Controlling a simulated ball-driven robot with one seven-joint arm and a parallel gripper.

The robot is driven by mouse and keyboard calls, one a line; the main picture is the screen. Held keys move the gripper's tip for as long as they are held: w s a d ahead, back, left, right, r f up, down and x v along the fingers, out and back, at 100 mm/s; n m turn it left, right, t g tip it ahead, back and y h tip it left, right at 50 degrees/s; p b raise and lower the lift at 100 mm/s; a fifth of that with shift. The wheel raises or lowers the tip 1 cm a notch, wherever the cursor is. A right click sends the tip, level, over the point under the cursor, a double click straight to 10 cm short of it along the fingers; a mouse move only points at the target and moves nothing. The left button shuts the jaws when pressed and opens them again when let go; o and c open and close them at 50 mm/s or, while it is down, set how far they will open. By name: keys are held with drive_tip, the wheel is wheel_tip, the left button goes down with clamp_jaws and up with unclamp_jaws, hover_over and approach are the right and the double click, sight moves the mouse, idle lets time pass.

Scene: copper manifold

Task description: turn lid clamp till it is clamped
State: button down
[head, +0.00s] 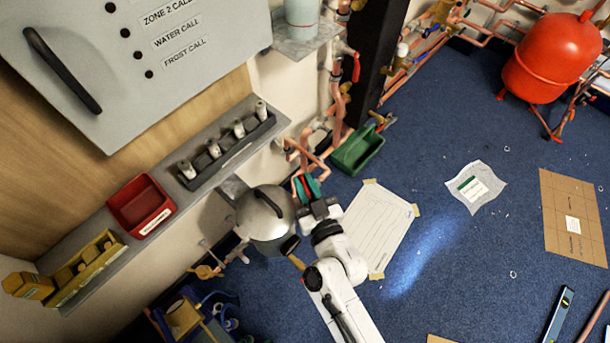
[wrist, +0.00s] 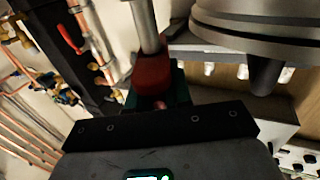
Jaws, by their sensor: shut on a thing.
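A round metal vessel with a domed lid (head: 264,212) and a dark handle stands beside the wall shelf in the head view. Its rounded edge (wrist: 255,25) fills the upper right of the wrist view. The lid clamp shows in the wrist view as a red grip (wrist: 153,72) on a grey metal rod. My gripper (head: 307,187) is just right of the vessel. In the wrist view my gripper (wrist: 157,98) is shut on the red grip, with green fingers on both sides of it. The finger contact is partly hidden and dark.
A wall shelf holds a red bin (head: 140,206), a yellow rack (head: 88,268) and a dark rack (head: 228,150) of grey fittings. Copper pipes and a green bin (head: 357,151) are close above my gripper. A paper sheet (head: 378,228) lies on the blue floor, which is mostly open rightward.

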drive_tip(key=r+h+p, duration=0.1)
drive_tip(key=p, duration=0.2)
drive_tip(key=shift+m+t, duration=0.3)
drive_tip(key=shift+m, duration=0.1)
drive_tip(key=shift+f+m+h+p, duration=0.15)
drive_tip(key=shift+m+h+p, duration=0.25)
drive_tip(key=shift+h+p, duration=0.55)
drive_tip(key=m+h+p, duration=0.1)
drive_tip(key=t+h+p, duration=0.1)
drive_tip(key=p, duration=0.1)
drive_tip(key=shift+f+m, duration=0.25)
drive_tip(key=shift+m, duration=0.15)
drive_tip(key=shift+f+m+h, duration=0.15)
drive_tip(key=shift+m+h, duration=0.25)
drive_tip(key=shift+h, duration=0.35)
drive_tip(key=c, duration=1.1)
unclamp_jaws()
drive_tip(key=shift+s, duration=0.1)
drive_tip(key=s, duration=0.7)
drive_tip(key=s+d+p, duration=0.1)
drive_tip(key=s, duration=0.2)
drive_tip(key=shift+s, duration=0.3)
